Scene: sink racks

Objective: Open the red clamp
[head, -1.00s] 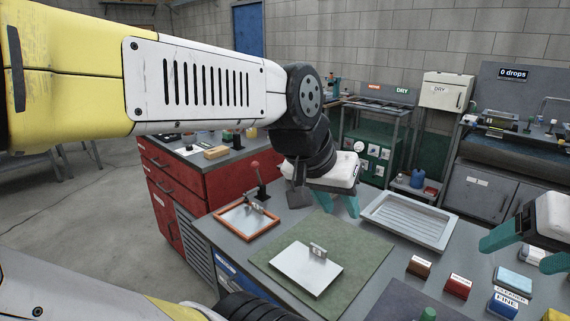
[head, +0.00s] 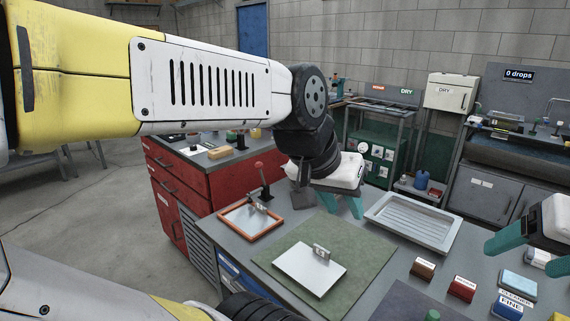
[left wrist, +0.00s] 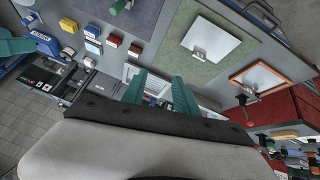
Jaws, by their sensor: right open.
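The red clamp (head: 264,191) has an upright dark lever with a red knob. It stands at the back corner of an orange-framed fixture (head: 225,234) that holds a grey plate. The clamp and fixture also show at the right of the left wrist view (left wrist: 246,97), with the lever small there. My left gripper (head: 348,208) hangs above the bench, to the right of the clamp and apart from it. Its teal fingers (left wrist: 160,92) are spread with nothing between them. My right gripper (head: 513,240) is at the right edge of the head view, open, partly cut off.
A green mat (head: 360,257) with a metal plate (head: 310,268) and small block lies in front of the fixture. A ribbed grey tray (head: 443,235) is behind it at right. Small boxes, such as a red one (head: 462,289), stand front right. A red cabinet (head: 180,185) is behind the clamp.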

